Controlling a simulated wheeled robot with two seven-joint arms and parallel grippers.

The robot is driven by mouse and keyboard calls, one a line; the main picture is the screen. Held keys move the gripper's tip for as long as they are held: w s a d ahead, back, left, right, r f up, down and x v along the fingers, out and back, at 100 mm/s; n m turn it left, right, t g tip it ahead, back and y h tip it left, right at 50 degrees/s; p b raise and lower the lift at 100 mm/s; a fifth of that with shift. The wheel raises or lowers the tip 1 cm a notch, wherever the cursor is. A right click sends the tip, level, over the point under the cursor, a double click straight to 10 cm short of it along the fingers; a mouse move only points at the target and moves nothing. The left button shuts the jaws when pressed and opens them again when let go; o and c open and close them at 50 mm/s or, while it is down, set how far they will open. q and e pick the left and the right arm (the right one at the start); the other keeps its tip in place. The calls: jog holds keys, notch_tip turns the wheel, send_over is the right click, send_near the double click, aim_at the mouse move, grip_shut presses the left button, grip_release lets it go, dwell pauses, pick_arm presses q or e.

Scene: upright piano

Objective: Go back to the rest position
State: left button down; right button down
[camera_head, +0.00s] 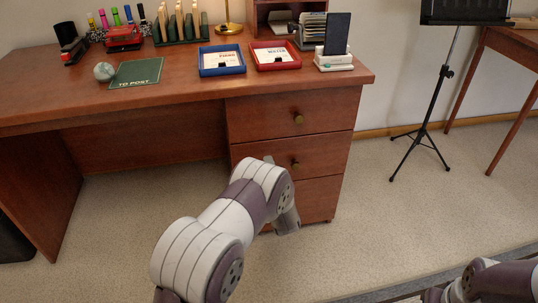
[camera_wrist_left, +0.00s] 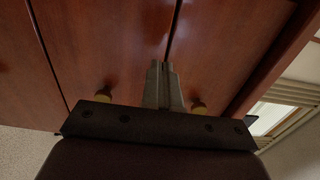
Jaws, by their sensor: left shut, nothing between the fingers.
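My left arm reaches in from the bottom left of the head view, towards the desk's drawers. My left gripper (camera_head: 268,159) shows there only as a small grey tip in front of the middle drawer (camera_head: 325,155); the wrist hides the rest. In the left wrist view, the gripper (camera_wrist_left: 163,66) has its fingers together and empty, over the drawer fronts and between two brass knobs. One knob (camera_wrist_left: 198,105) is right of the fingers, the other (camera_wrist_left: 103,96) left. Links of my right arm show at the bottom right of the head view; its gripper is out of the picture.
The brown desk (camera_head: 190,95) holds a blue tray (camera_head: 221,60), a red tray (camera_head: 275,55), a green mat (camera_head: 137,72) and stationery. The drawers look closed. A black music stand (camera_head: 430,115) and a side table (camera_head: 514,45) stand at the right. Floor between is clear.

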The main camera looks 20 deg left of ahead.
pick_arm(q)
jog(key=s+d+f+n+g+h+p, duration=0.3)
jog(key=s+d+f+n+g+h, duration=0.4)
jog(key=s+d+f, duration=0.4)
jog(key=s+r+n+g+h, duration=0.2)
jog(key=s+r+g, duration=0.2)
jog(key=s+r, duration=0.45)
jog(key=s+r+n+g+h, duration=0.15)
jog(key=s+r+g, duration=0.3)
jog(key=s, duration=0.75)
notch_tip(320, 180, up, 44)
jog(key=a+t+p, duration=0.2)
jog(key=p, duration=3.7)
